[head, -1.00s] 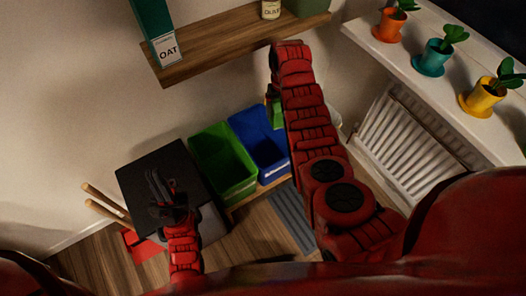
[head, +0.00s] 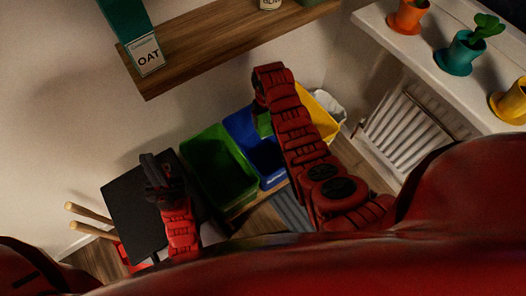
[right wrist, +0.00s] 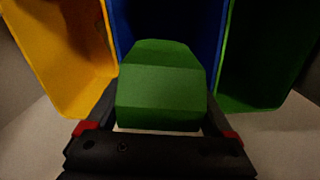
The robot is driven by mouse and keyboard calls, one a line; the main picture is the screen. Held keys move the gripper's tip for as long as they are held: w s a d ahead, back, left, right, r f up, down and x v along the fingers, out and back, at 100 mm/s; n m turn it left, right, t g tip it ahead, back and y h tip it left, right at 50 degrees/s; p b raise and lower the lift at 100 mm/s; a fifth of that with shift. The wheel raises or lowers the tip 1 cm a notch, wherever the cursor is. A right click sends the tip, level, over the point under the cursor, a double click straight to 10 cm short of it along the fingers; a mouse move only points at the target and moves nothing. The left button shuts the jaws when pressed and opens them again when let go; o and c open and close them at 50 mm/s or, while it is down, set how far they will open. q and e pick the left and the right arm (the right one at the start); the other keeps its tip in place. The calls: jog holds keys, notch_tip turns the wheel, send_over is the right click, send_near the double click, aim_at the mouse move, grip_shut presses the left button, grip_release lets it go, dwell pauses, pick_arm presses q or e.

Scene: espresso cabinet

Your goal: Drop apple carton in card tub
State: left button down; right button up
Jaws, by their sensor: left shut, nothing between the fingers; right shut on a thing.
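The apple carton is a green box (right wrist: 160,82) in the right wrist view. My right gripper (right wrist: 162,108) is shut on it, one finger on each side. In the head view a small part of the carton (head: 264,126) shows beside my right arm, which hides the right gripper. A blue tub (head: 240,126) lies below the carton; it also shows in the right wrist view (right wrist: 207,28) behind the carton. I cannot read which tub is for card. My left gripper (head: 155,172) is shut and empty, above a black-topped block.
A green tub (head: 205,150) and a yellow tub (head: 322,112) flank the blue one. The black-topped block (head: 126,205) is left of them. A wooden shelf (head: 215,50) with an oat carton (head: 147,55) is above. A white sill (head: 425,58) with potted plants is at right.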

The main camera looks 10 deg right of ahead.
aim_at(266, 114)
notch_tip(266, 114, down, 4)
jog(key=shift+r+b, duration=0.1)
jog(key=shift+b, duration=0.8)
jog(key=o, duration=1.1)
notch_tip(266, 114, up, 8)
jog(key=shift+f, duration=0.25)
jog(key=shift+w, duration=0.1)
